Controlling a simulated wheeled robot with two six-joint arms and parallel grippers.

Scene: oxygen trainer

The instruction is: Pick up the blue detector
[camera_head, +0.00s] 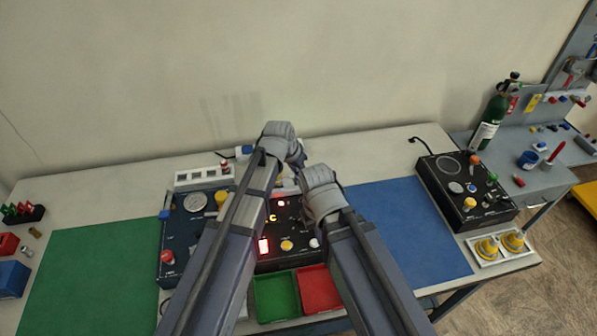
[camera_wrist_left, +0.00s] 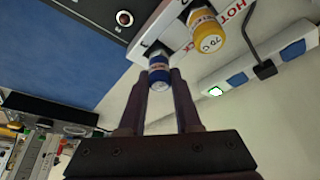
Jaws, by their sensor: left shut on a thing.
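The blue detector (camera_wrist_left: 158,68) is a short blue cylinder with a pale end, in the left wrist view. It sits at the edge of a white rack (camera_wrist_left: 185,38), beside a yellow detector (camera_wrist_left: 207,32) marked 70 C. My left gripper (camera_wrist_left: 160,82) is shut on the blue detector, one finger on each side. I cannot tell whether the detector is clear of the rack. In the head view my arms hide the detector and the left fingers. My right gripper (camera_head: 287,184) is over the middle panel, its fingers mostly hidden behind its wrist.
A black panel (camera_head: 290,262) with lit lamps lies under my arms, with green (camera_head: 276,297) and red (camera_head: 318,290) trays in front. A dark blue gauge panel (camera_head: 178,240) is to the left. A green mat (camera_head: 90,280) and a blue mat (camera_head: 405,230) lie clear on either side.

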